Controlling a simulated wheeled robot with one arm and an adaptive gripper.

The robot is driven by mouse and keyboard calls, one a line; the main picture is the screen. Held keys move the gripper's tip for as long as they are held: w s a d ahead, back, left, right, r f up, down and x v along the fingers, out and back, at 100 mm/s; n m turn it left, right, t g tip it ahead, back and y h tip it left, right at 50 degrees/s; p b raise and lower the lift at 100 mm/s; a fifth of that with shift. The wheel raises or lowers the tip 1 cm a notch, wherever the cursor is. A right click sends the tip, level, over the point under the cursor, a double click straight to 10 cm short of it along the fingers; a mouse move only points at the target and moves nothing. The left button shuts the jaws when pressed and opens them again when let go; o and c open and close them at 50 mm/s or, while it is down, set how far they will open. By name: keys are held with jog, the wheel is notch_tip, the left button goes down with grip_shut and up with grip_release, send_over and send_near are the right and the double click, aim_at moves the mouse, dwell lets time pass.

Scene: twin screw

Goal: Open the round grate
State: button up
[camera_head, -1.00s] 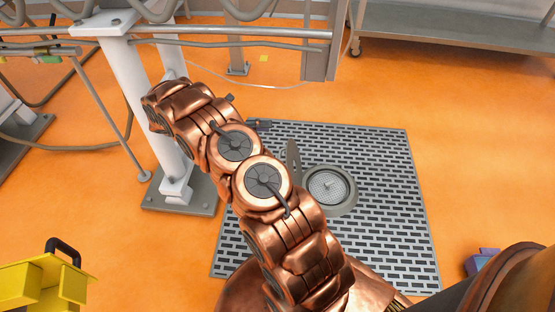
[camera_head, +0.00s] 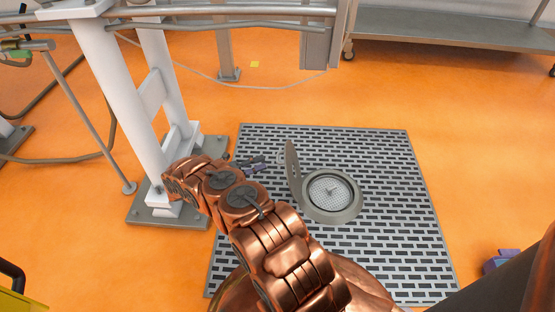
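The round grate (camera_head: 293,172) is a grey disc that stands upright, seen nearly edge-on, at the left rim of a round drain opening (camera_head: 331,192). The opening shows a perforated bottom with a small knob-like part inside. My gripper (camera_head: 250,163) is a small dark shape beyond the end of my copper arm, to the left of the raised grate. A gap shows between the gripper and the grate. The gripper is too small and partly hidden by my arm, so I cannot tell its finger state.
A slotted metal floor panel (camera_head: 395,235) surrounds the drain on the orange floor. A white post on a grey base plate (camera_head: 150,212) stands close left of my arm. A grey wheeled bench (camera_head: 440,30) is at the back right. The floor to the right is mostly clear.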

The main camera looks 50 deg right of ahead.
aim_at(278, 156)
jog(key=shift+b+x, duration=1.3)
jog(key=shift+x, duration=2.55)
jog(key=shift+c, duration=0.4)
jog(key=shift+a, duration=0.1)
grip_shut()
